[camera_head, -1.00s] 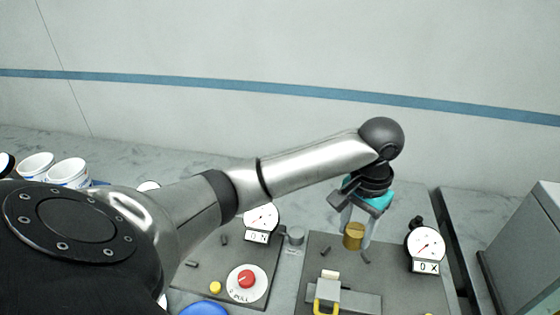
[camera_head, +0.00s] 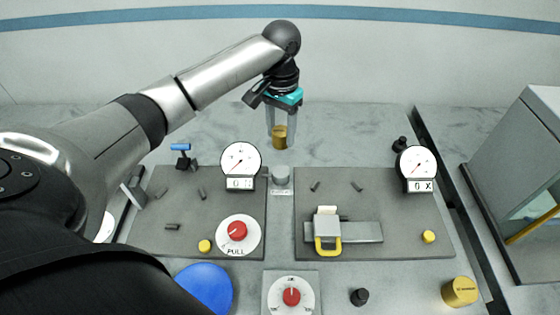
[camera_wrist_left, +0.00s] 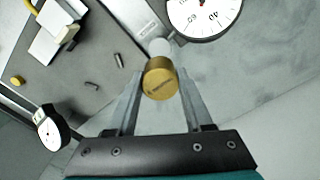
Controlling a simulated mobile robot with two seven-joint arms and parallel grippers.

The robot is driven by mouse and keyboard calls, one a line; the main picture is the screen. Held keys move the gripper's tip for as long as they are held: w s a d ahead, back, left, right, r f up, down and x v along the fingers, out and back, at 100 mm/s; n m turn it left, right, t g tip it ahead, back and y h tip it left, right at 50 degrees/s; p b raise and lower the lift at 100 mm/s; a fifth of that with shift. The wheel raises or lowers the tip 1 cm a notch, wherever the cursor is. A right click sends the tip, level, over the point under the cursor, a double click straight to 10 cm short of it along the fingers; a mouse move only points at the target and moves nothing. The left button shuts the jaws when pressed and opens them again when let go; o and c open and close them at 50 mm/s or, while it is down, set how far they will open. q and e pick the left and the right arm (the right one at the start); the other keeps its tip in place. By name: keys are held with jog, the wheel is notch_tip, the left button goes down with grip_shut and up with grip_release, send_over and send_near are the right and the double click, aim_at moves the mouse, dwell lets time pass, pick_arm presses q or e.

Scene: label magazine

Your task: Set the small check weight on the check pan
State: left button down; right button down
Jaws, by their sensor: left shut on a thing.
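The small check weight, a short brass cylinder (camera_head: 279,137), hangs between the fingers of my left gripper (camera_head: 281,128). The gripper is shut on it and points down. In the left wrist view the weight (camera_wrist_left: 160,78) sits between the fingertips (camera_wrist_left: 160,88). A small round grey stand (camera_head: 281,176), apparently the check pan, is between the two dark panels, with a label in front. In the head view the weight appears just above and behind it, apart from it. In the wrist view its pale top (camera_wrist_left: 160,46) is partly hidden by the weight. My right gripper is out of view.
Dial gauges stand close on the left (camera_head: 241,163) and farther right (camera_head: 417,166). The left panel has a red knob (camera_head: 238,231); the right panel has a yellow-handled latch (camera_head: 327,232). A larger brass weight (camera_head: 459,291) stands at front right. Bare counter lies behind the panels.

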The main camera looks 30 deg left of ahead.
pick_arm(q)
notch_tip(320, 180, down, 10)
jog(key=shift+f+b, duration=0.1)
jog(key=shift+b, duration=0.45)
jog(key=shift+c, duration=1.5)
grip_release()
jog(key=shift+f, duration=0.15)
notch_tip(320, 180, up, 12)
jog(key=shift+r+p, duration=0.2)
jog(key=shift+p, duration=0.55)
